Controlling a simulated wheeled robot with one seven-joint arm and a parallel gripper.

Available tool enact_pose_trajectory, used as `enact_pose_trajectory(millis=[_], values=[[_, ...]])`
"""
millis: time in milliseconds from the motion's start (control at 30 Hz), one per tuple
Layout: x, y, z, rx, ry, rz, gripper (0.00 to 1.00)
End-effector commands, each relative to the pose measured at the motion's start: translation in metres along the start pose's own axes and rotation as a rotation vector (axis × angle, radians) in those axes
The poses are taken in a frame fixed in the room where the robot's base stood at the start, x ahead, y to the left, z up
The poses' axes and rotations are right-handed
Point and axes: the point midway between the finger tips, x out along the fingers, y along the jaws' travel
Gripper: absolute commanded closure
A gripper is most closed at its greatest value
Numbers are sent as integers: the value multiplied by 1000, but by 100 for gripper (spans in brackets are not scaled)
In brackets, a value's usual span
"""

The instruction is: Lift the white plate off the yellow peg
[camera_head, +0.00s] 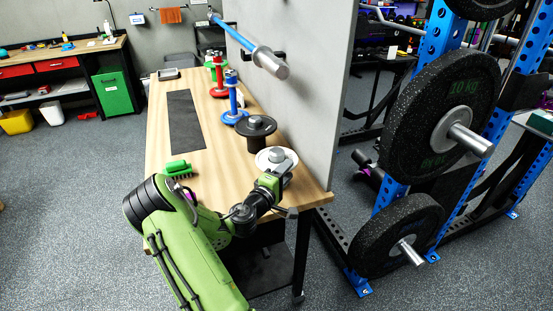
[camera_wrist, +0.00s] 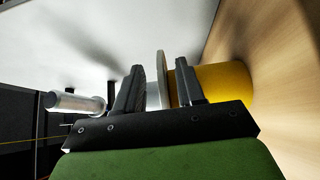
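The white plate (camera_head: 262,160) lies flat around a peg near the table's front right corner in the head view. A silver peg top (camera_head: 277,155) stands up through its middle. In the wrist view the plate (camera_wrist: 162,66) shows edge-on as a thin pale disc beside the yellow peg's thick yellow body (camera_wrist: 228,82). My gripper (camera_head: 275,178) is at the plate's near side. In the wrist view its two fingers (camera_wrist: 163,92) are apart, one on each side of the plate's rim, with visible gaps. The head view hides most of the yellow peg.
A black peg with a dark plate (camera_head: 256,126) stands just behind, then a blue peg (camera_head: 234,98) and a red peg (camera_head: 218,75). A green brush (camera_head: 178,168) lies left on the wooden table (camera_head: 218,165). A grey panel (camera_head: 312,90) rises along the right, with a barbell (camera_head: 270,62) jutting above.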

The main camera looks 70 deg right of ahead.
Motion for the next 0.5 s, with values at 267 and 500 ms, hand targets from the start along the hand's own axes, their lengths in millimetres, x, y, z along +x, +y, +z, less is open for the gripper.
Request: enact_pose_trajectory(millis=[267,500], values=[[33,-1,0,1,1,-1,62],[32,-1,0,1,1,-1,77]])
